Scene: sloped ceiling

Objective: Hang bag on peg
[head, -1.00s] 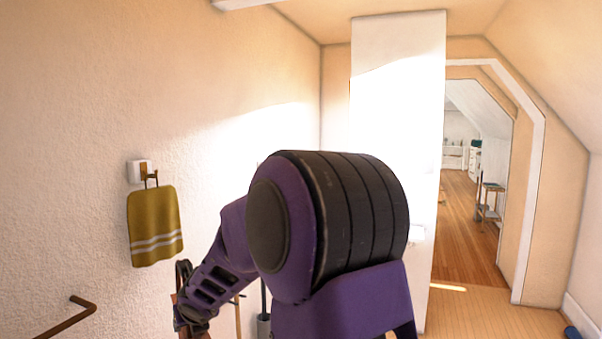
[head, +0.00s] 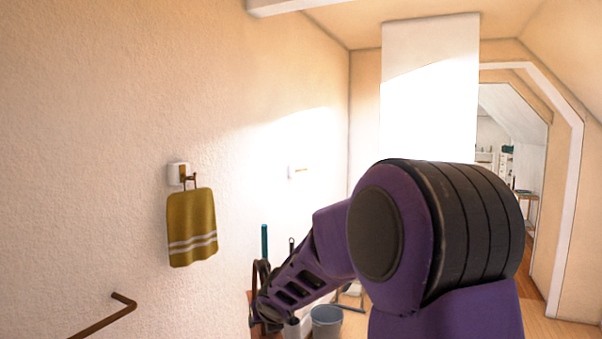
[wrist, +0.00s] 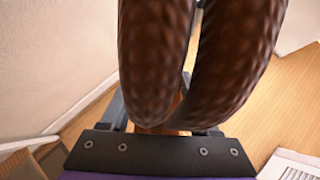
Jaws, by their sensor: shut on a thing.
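My gripper (head: 266,312) is low beside the left wall in the head view, partly hidden by its own wrist. It is shut on the bag, whose thin brown handle (head: 256,275) loops up above the jaws. In the wrist view two thick, brown, dimpled handle straps (wrist: 155,55) rise from between the jaws (wrist: 165,122). The bag's body is mostly hidden. A small white wall plate with a peg (head: 297,170) is on the left wall, bare, above and beyond my gripper. A nearer peg (head: 184,178) carries an olive towel (head: 192,228) with pale stripes.
A brown rail (head: 105,318) juts from the wall at lower left. A grey bucket (head: 326,321) and a teal-topped upright thing (head: 264,242) stand beyond my gripper. A white column (head: 428,100) stands behind my arm. Open wooden floor lies at right.

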